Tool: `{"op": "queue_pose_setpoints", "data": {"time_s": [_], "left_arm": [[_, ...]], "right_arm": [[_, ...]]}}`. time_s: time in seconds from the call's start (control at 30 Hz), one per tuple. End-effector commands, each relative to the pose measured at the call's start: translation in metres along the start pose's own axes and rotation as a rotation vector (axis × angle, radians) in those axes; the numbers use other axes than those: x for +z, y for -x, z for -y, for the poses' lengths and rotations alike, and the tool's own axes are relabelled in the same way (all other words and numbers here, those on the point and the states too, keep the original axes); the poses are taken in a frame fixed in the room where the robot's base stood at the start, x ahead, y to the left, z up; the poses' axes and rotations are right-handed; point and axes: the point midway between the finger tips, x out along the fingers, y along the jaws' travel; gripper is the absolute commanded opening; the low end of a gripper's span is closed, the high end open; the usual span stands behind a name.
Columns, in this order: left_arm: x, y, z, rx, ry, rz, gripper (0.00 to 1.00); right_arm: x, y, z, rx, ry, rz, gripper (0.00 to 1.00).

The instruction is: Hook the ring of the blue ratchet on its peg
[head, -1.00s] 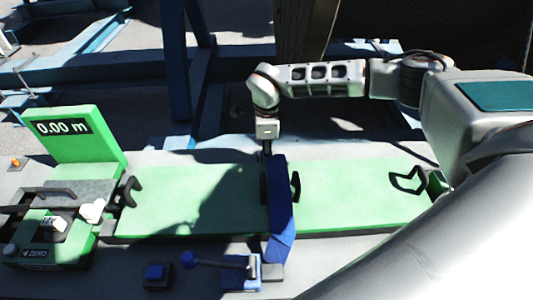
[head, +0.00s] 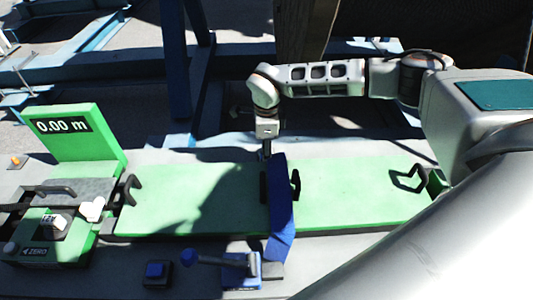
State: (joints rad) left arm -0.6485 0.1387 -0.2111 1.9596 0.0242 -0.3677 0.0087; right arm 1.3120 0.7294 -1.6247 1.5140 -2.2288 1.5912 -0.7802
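The blue ratchet (head: 241,266) stands at the front edge of the bench, its dark lever reaching left. A blue strap (head: 281,205) runs from near it up across the green bed. My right arm comes in from the right, and its wrist points down at the strap's far end. My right gripper (head: 266,149) is a thin dark shape there, partly behind the strap; I cannot make out its fingers or whether it holds anything. The ring and the peg cannot be clearly told apart here. My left gripper is out of view.
A green display (head: 75,135) reading 0.00 m stands at the left, with a lever unit (head: 62,225) in front. Dark guides flank the strap. A black loop (head: 408,180) sits at the bed's right. A blue button (head: 156,271) lies left of the ratchet. The green bed (head: 180,205) is mostly clear.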

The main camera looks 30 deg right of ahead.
Motion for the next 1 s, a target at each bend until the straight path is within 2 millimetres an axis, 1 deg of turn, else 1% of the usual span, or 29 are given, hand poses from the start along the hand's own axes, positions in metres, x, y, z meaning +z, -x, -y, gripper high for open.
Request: {"op": "queue_pose_setpoints", "data": {"time_s": [0.13,0.27,0.5,0.7,0.83,1.0], "left_arm": [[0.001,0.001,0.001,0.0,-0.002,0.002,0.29],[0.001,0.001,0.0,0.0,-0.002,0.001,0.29],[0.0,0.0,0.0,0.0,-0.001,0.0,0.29],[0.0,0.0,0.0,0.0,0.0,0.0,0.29],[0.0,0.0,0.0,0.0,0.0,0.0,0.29],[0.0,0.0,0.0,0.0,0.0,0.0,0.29]], "right_arm": [[0.0,0.003,0.0,0.001,0.001,0.0,0.39],[0.0,0.019,0.0,0.0,0.001,0.001,0.39],[0.0,0.068,0.001,-0.004,0.001,0.002,0.39],[0.0,0.102,0.001,-0.003,0.0,0.001,0.39],[0.0,0.114,0.0,0.0,0.0,0.0,0.39],[0.0,0.12,0.0,0.0,0.0,0.0,0.39]]}}
